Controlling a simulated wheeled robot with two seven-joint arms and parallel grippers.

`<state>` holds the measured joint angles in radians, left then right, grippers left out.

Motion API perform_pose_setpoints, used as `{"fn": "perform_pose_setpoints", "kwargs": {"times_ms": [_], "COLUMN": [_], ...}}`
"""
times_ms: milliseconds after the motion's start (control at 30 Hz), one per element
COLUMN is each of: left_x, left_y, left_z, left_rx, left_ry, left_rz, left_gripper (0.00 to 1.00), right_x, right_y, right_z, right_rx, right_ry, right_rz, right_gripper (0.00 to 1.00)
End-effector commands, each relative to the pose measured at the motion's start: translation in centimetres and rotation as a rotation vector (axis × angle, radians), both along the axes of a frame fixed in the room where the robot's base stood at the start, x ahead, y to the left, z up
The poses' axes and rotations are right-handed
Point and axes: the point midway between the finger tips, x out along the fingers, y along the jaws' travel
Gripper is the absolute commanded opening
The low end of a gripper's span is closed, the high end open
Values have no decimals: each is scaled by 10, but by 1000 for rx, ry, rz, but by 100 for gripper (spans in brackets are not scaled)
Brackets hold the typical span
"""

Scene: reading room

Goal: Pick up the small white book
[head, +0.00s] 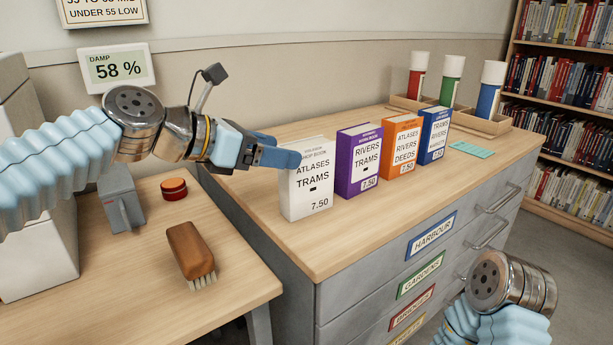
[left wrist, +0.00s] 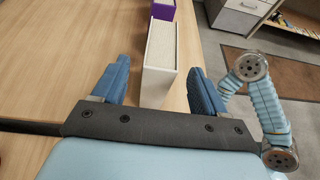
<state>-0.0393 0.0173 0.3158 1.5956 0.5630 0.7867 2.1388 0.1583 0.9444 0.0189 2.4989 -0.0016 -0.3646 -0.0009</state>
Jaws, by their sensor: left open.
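The small white book (head: 308,185) stands upright on the wooden top of the drawer cabinet, at the left end of a row of books. Its front reads "ATLASES TRAMS" and "7.50". My left gripper (head: 285,150) comes in from the left at the book's upper part. In the left wrist view, the open fingers of the left gripper (left wrist: 158,88) lie on either side of the white book (left wrist: 160,58), with a gap to each finger. Of my right arm only a wrist part shows at the lower right of the head view; its gripper is out of the picture.
A purple book (head: 358,160), an orange book (head: 400,150) and a blue book (head: 435,135) stand to the right. Colored tubes stand in a wooden tray (head: 480,122) behind. A brush (head: 190,250) and a red tin (head: 174,188) lie on the lower left table. The cabinet top's front is clear.

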Motion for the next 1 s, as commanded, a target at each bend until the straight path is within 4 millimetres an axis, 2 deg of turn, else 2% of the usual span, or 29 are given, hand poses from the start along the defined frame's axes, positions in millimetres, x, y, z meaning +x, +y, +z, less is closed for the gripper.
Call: {"fn": "perform_pose_setpoints", "kwargs": {"times_ms": [233, 500, 767, 833, 1000], "left_x": [13, 35, 37, 37, 37], "left_y": [-19, -52, -56, -56, -55], "left_z": [-7, -18, -20, -20, -20], "left_rx": [0, -2, -1, 0, 0], "left_ry": [0, 1, -3, -2, -1], "left_rz": [-1, -1, 1, 1, 2], "left_gripper": [72, 72, 72, 66, 40], "right_x": [0, 0, 0, 0, 0], "right_y": [0, 1, 2, 2, 1], "right_z": [1, 4, 4, 4, 4], "right_rx": [0, 2, 2, 2, 2], "right_ry": [0, 0, 1, 1, 1], "right_rz": [0, 2, 3, 3, 3], "right_gripper": [43, 43, 43, 43, 43]}}
